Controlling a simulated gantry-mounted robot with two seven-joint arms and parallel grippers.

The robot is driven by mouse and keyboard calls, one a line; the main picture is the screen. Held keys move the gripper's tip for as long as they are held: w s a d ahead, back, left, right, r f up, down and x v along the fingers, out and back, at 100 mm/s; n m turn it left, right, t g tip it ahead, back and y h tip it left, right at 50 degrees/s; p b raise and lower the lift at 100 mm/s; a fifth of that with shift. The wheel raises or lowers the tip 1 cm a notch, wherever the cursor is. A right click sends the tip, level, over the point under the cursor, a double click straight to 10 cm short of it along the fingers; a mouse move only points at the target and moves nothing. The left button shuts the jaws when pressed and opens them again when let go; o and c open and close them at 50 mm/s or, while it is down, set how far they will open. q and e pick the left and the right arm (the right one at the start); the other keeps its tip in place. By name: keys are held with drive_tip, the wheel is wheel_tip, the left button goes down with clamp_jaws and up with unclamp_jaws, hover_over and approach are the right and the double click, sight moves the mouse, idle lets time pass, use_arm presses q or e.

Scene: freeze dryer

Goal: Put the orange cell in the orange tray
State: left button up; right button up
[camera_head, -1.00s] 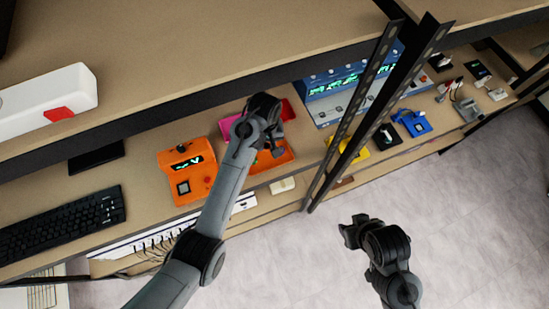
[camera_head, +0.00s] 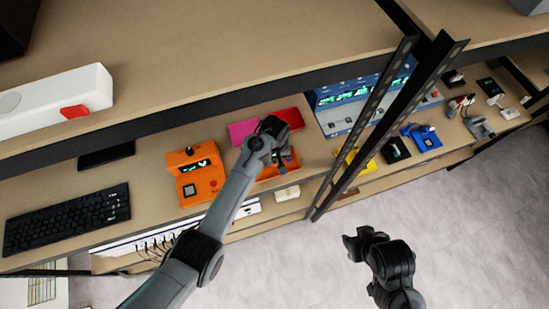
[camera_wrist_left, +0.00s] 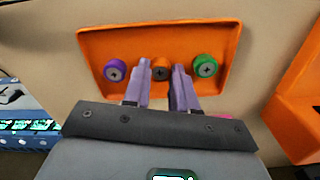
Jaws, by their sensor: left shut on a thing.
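The orange tray (camera_wrist_left: 178,37) fills the middle of the left wrist view. A row of round cells shows there: a purple cell (camera_wrist_left: 115,70) on the left, the orange cell (camera_wrist_left: 161,69) in the middle and a green cell (camera_wrist_left: 205,66) on the right. My left gripper (camera_wrist_left: 161,76) is shut on the orange cell, with its fingers on either side of it, over the tray. In the head view my left gripper (camera_head: 281,163) partly hides the orange tray (camera_head: 266,177). My right gripper (camera_head: 347,245) hangs over the floor; its jaw opening is unclear.
An orange device (camera_head: 197,173) stands left of the tray. Pink (camera_head: 241,131) and red (camera_head: 291,118) trays lie behind. A dark perforated post (camera_head: 365,130) stands to the right, with yellow, black and blue items beyond. An upper shelf overhangs the bench.

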sight(275, 162)
use_arm(q)
drive_tip(key=shift+f, duration=0.2)
drive_tip(key=o, duration=0.8)
drive_tip(key=shift+r, duration=0.15)
drive_tip(key=shift+r, duration=0.6)
wheel_tip(275, 162, up, 11)
drive_tip(key=shift+f+b, duration=0.1)
drive_tip(key=shift+b, duration=0.3)
